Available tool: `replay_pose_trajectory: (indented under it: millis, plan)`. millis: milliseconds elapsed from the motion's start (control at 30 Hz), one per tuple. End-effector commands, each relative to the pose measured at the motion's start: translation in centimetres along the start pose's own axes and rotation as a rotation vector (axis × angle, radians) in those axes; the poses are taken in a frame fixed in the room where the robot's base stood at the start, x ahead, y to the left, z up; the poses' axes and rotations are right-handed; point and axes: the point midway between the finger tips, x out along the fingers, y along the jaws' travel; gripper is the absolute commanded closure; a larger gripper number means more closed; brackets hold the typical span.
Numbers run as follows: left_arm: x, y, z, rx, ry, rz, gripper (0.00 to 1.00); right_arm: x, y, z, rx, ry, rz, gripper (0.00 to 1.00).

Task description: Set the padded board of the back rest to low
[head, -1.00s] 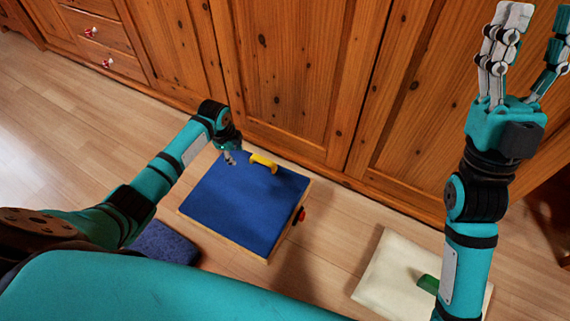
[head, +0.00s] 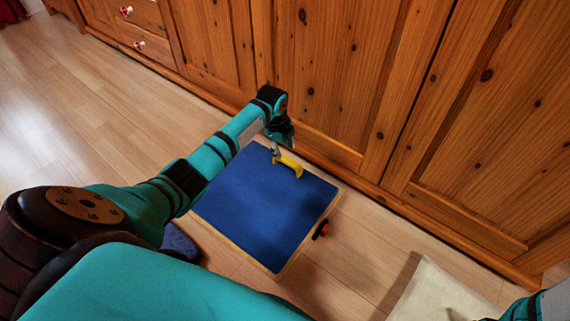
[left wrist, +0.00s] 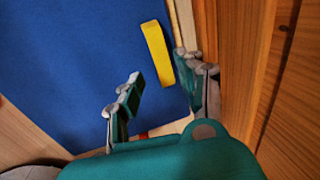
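The padded board (head: 265,210) of the back rest is blue with a pale wooden edge, on the floor in front of the wooden wardrobe. Its tilt is hard to tell. A yellow handle (head: 291,167) sits at its wardrobe-side edge. A red knob (head: 323,229) is on its right side. My left gripper (head: 276,151) is right by the handle, partly hidden by its own wrist. In the left wrist view the fingers (left wrist: 167,90) are apart and empty, with the yellow handle (left wrist: 157,53) just beyond the fingertips. My right gripper is out of view.
The wooden wardrobe (head: 320,70) rises close behind the board and my left wrist. A cream cushion (head: 440,292) lies at the lower right. A dark blue pad (head: 181,243) shows partly beside the board at left. Bare floor (head: 75,110) is free at the left.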

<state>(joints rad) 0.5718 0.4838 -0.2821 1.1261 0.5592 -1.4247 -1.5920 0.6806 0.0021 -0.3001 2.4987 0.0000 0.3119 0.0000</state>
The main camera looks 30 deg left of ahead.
Motion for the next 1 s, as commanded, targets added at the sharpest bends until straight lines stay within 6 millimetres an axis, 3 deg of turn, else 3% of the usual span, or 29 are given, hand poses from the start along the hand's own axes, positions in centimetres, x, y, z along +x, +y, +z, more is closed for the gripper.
replay_pose_trajectory:
  millis: [33,100,300,733,1000]
  plan:
    - [1.9,0.2,-0.1,-0.001,0.001,0.001,0.62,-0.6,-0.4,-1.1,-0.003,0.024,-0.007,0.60]
    - [3.3,0.2,0.0,0.000,0.001,0.001,0.62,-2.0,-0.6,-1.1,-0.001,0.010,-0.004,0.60]
    - [5.7,0.1,0.0,-0.001,0.000,0.000,0.62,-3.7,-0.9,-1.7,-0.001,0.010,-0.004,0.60]
    - [6.4,0.0,0.0,0.000,-0.001,0.000,0.62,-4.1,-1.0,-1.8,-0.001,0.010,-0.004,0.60]
    - [6.4,0.0,0.0,0.000,0.000,0.001,0.96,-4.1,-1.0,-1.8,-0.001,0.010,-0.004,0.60]
